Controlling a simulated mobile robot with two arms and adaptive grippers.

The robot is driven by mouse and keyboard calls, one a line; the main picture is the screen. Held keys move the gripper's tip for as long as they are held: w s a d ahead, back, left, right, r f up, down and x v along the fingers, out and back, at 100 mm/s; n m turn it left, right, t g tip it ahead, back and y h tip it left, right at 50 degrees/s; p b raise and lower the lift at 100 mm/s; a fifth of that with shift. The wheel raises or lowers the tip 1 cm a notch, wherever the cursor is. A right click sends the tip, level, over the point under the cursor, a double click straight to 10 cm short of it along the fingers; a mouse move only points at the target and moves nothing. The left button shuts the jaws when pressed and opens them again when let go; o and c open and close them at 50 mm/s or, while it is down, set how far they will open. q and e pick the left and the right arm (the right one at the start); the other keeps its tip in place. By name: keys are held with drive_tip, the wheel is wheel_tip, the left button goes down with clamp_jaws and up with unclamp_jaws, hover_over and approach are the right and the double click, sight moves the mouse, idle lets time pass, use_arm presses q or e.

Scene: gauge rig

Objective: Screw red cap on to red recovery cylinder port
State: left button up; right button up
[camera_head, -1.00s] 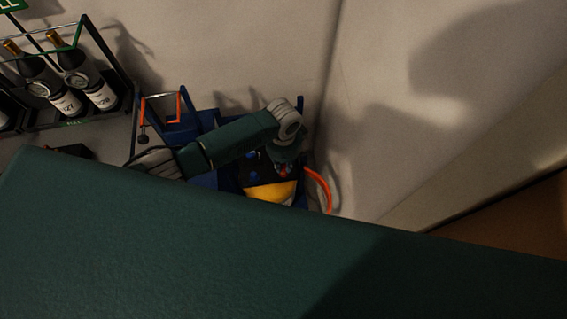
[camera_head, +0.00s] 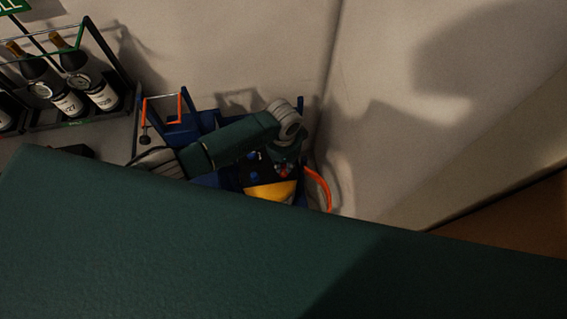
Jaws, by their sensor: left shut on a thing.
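My left gripper (camera_head: 286,158) points down over the top of a yellow-bodied cylinder (camera_head: 270,191). It is shut on what looks like the red cap (camera_head: 284,171), of which only a small red patch shows at the fingertips. Whether this cap touches the red port cannot be told, because the port is hidden by the gripper and its shadow. A small blue fitting (camera_head: 253,155) shows on the dark top, left of the gripper. My right gripper is not in view.
A blue frame (camera_head: 207,121) stands behind the cylinder against the wall. A rack with dark bottles (camera_head: 77,68) stands at upper left. A dark green surface blocks the lower half of the view.

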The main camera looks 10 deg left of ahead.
use_arm(q)
drive_tip(key=shift+f, duration=0.2)
idle(0.3)
drive_tip(key=shift+f+b, duration=0.8)
drive_tip(key=shift+f, duration=0.15)
drive_tip(key=shift+f, duration=0.15)
idle(0.9)
drive_tip(key=m, duration=0.5)
drive_tip(key=shift+m, duration=0.3)
drive_tip(key=m+b, duration=0.1)
drive_tip(key=m, duration=0.3)
drive_tip(key=shift+m, duration=0.4)
